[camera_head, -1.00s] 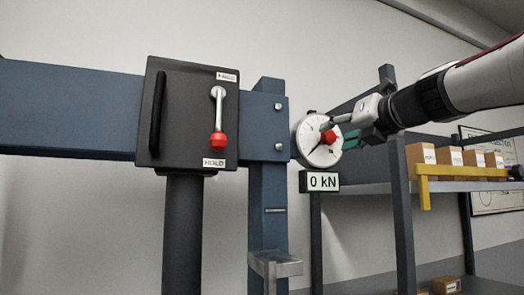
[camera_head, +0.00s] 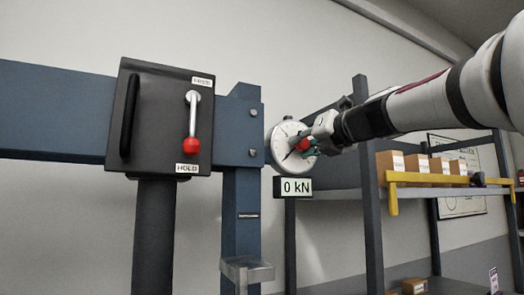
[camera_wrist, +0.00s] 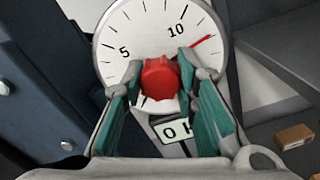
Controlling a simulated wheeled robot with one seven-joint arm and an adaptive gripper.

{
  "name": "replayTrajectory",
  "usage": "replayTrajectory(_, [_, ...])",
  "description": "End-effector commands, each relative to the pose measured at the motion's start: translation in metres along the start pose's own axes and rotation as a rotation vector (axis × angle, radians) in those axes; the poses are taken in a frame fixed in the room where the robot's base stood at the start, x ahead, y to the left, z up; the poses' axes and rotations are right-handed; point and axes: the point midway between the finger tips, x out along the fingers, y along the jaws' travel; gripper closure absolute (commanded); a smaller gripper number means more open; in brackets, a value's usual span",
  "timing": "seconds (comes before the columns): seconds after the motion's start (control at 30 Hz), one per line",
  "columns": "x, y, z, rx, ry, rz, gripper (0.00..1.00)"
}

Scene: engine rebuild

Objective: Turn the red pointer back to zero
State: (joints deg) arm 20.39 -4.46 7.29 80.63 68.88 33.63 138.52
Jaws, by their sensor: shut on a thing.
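The round white gauge (camera_head: 284,135) is on the side of the blue press frame, and its dial (camera_wrist: 140,38) fills the upper middle of the wrist view. The red pointer (camera_wrist: 201,42) points up and right, a little past the 10 mark. The red knob (camera_wrist: 160,78) is at the dial's centre; it also shows in the head view (camera_head: 303,144). My gripper (camera_wrist: 161,84) is shut on the red knob, with one green-padded finger on each side. A dark needle shows partly below the knob; the fingers and knob hide the lower dial, including its zero mark.
A "0 kN" display (camera_head: 293,187) hangs below the gauge. A black box (camera_head: 159,118) with a red-tipped lever (camera_head: 192,144), at the HOLD end, is to the left. A shelf with cartons (camera_head: 390,162) and a yellow bar (camera_head: 440,180) stands right.

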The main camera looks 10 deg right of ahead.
Motion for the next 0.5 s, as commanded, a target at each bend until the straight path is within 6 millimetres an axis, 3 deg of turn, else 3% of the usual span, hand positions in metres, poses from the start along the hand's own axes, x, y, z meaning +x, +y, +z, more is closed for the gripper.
replayTrajectory(0.27, [0.0001, 0.0000, -0.0001, -0.057, 0.000, 0.000, 1.00])
replayTrajectory(0.5, [0.0002, 0.0003, -0.0002, -0.217, 0.000, 0.001, 1.00])
